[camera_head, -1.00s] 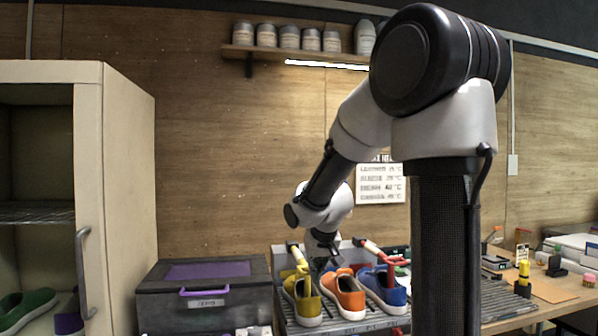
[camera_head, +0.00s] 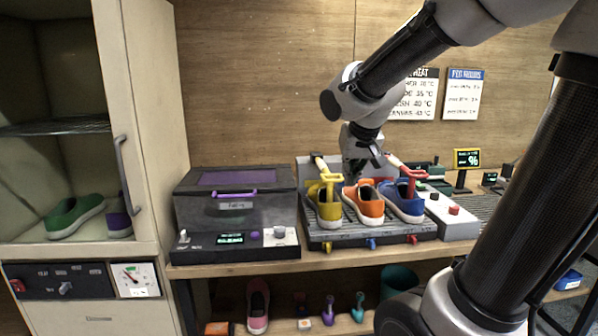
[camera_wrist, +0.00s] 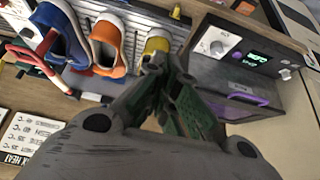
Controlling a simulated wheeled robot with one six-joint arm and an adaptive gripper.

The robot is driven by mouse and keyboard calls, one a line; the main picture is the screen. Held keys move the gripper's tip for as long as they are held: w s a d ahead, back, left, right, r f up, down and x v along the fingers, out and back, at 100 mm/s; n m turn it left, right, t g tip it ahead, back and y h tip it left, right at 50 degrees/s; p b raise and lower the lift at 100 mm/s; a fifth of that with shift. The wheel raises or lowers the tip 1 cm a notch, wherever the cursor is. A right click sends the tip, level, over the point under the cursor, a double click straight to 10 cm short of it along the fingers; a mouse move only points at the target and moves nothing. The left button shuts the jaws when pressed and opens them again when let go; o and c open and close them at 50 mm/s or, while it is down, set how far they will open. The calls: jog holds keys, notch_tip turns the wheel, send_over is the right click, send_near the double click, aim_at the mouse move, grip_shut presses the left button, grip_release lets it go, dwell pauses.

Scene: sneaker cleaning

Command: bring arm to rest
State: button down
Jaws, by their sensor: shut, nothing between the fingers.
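My gripper (camera_head: 362,172) hangs above and behind the row of shoes on the bench, its fingertips together with nothing held. In the wrist view my gripper (camera_wrist: 158,62) shows its two dark green fingers meeting near the yellow shoe. The yellow shoe (camera_head: 328,213), orange shoe (camera_head: 365,206) and blue shoe (camera_head: 404,206) stand side by side on a ribbed grey rack (camera_head: 330,239). They also show in the wrist view as the yellow shoe (camera_wrist: 157,45), orange shoe (camera_wrist: 110,45) and blue shoe (camera_wrist: 65,40). Whether the fingers touch a shoe is hard to tell.
A dark box with a purple handle (camera_head: 235,193) stands left of the rack. A pale cabinet (camera_head: 160,120) holds a green shoe (camera_head: 75,215) and a purple shoe. A pink shoe (camera_head: 257,305) and several tools lie under the bench. A white control box (camera_head: 452,215) sits right of the rack.

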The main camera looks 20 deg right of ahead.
jog(key=shift+s, duration=0.1)
jog(key=s+a+f+n+g+y, duration=0.1)
jog(key=s+a+n, duration=0.2)
jog(key=s, duration=1.4)
jog(key=shift+f+g+y, duration=0.2)
jog(key=shift+g+y, duration=0.2)
jog(key=shift+f, duration=0.1)
dwell(0.7)
